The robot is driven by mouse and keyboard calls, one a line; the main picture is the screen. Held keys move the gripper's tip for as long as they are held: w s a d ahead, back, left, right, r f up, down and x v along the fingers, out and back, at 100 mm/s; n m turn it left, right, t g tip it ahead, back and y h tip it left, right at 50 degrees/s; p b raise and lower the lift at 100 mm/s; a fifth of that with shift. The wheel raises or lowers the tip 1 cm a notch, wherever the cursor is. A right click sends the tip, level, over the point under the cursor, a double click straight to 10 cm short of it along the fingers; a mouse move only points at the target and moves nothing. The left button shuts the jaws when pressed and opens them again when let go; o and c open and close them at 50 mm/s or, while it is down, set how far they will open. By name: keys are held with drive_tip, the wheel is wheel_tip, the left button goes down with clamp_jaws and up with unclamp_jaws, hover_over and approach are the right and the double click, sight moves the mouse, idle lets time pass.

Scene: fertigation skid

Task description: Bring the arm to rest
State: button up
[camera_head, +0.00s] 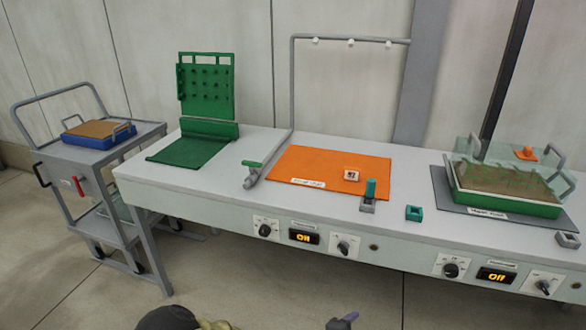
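No gripper of mine can be made out in the head view. At the bottom edge a dark rounded shape with an olive part shows, cut off by the frame, and to its right a small grey piece with a purplish tip. These may be parts of my own body; I cannot tell which. No arm link reaches over the bench (252,150). The bench top is clear of my arm.
The bench carries a green pegged stand (206,88), an orange mat (300,163) with a white tag block (351,174), a teal-topped piece (370,189), a teal block (413,213) and a green tray (505,198). A grey cart (95,153) holds a blue tray (85,136).

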drive_tip(key=s+a+r+m+g+y, duration=0.45)
drive_tip(key=r+m+g+y, duration=0.2)
drive_tip(key=m, duration=0.45)
drive_tip(key=s+d+r+m+y+p, duration=0.1)
drive_tip(key=s+d+r+m+p, duration=0.1)
drive_tip(key=r+p, duration=1)
drive_tip(key=s+d+r+m+p, duration=0.1)
drive_tip(key=r+p, duration=1.1)
drive_tip(key=r, duration=1.2)
drive_tip(key=shift+s+d+r+m+y, duration=0.3)
drive_tip(key=shift+s+d+m+y, duration=0.15)
drive_tip(key=shift+d, duration=0.2)
